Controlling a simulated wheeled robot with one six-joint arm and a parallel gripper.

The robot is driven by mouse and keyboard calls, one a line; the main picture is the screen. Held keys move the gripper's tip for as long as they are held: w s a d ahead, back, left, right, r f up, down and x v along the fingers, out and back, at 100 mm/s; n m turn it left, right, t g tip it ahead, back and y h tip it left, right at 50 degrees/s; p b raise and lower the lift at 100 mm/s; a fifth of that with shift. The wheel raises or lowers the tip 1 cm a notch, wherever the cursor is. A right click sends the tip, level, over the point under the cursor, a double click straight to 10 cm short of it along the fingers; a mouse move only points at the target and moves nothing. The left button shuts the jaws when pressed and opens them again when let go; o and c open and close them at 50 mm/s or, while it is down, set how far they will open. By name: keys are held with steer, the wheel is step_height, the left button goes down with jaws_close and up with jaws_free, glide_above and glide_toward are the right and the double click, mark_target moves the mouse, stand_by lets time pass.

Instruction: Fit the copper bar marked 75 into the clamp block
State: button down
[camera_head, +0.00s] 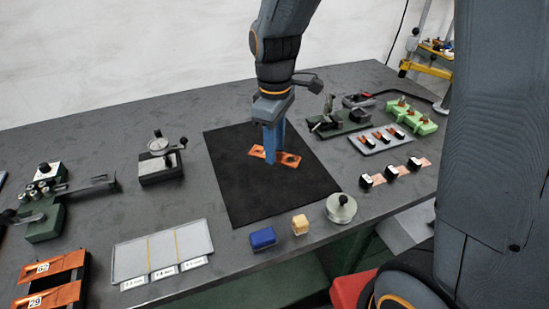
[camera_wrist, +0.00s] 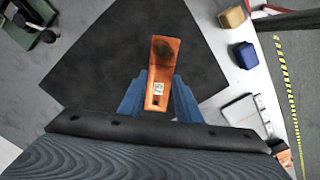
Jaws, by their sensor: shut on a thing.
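My gripper (camera_head: 272,148) points down over the black mat and is shut on an orange copper bar (camera_head: 290,161). In the wrist view the bar (camera_wrist: 160,65) sits between the two blue fingers and extends away from them. I cannot tell surely which fixture is the clamp block; a dark green fixture (camera_head: 340,126) stands right of the mat.
The black mat (camera_head: 240,190) is otherwise clear. A dial device (camera_head: 160,165) stands left of it. Copper bars marked 62 (camera_head: 45,268) and 29 (camera_head: 45,298) lie front left. A blue block (camera_head: 263,239), a yellow block (camera_head: 300,224) and a round weight (camera_head: 341,209) line the front.

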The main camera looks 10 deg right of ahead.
steer(key=shift+r, duration=0.75)
steer(key=shift+w+d+r, duration=0.15)
steer(key=shift+w+r, duration=0.05)
steer(key=shift+w, duration=0.05)
steer(key=w+d+r+n+p, duration=0.2)
steer(key=w+d+n, duration=0.2)
steer(key=w+d, duration=0.9)
steer(key=w+d+f+n+p, duration=0.15)
steer(key=w+d, duration=0.25)
steer(key=d, duration=0.4)
steer(key=w+d+n+p, duration=0.1)
steer(key=w+d+n, duration=0.25)
steer(key=d, duration=0.45)
steer(key=shift+w+d+f+b, duration=0.1)
steer(key=shift+f+b, duration=0.6)
steer(key=shift+f, duration=0.6)
steer(key=shift+d+f+b, duration=0.1)
steer(key=shift+f+b, duration=0.6)
steer(key=shift+f, duration=0.55)
steer(key=shift+f, duration=1.1)
steer(key=c, duration=1.6)
jaws_free()
